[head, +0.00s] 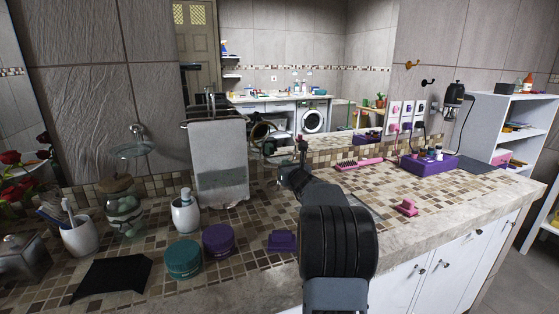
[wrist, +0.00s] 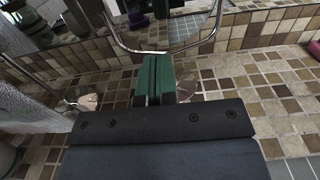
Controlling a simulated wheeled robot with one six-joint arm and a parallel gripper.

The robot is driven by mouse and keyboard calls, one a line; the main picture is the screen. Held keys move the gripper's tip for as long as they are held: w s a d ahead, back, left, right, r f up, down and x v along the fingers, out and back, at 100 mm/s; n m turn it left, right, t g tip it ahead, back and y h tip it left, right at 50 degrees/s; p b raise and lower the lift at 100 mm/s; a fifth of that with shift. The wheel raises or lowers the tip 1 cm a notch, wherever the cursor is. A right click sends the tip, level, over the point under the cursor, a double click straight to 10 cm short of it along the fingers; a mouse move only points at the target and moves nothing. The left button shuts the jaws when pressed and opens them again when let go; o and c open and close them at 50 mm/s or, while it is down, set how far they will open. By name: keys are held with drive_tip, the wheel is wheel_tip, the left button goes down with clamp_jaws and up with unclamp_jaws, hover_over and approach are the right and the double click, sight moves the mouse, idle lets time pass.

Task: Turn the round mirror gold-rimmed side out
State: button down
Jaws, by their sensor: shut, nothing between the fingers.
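The round mirror (wrist: 165,51) shows in the wrist view as a thin, pale metal curve with its top cut off, at the top middle. Its grey round foot (wrist: 187,89) is partly covered by my fingers. In the head view the mirror (head: 264,138) is a small dark disc just left of my gripper (head: 301,150), and my arm hides its lower part. I cannot tell which face is out. My gripper's green fingers (wrist: 155,80) are together and empty, in front of the mirror's lower edge. Whether they touch it is unclear.
A grey towel (head: 219,158) hangs on a stand at left. A soap dispenser (head: 185,213), teal jar (head: 184,259) and purple jar (head: 218,240) stand at front left. A purple box (head: 429,164) is at right. A large wall mirror backs the counter; tiles right of my arm are mostly clear.

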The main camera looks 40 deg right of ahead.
sight(278, 157)
drive_tip(key=p+x, duration=0.1)
drive_tip(key=x, duration=0.5)
drive_tip(key=shift+w, duration=0.25)
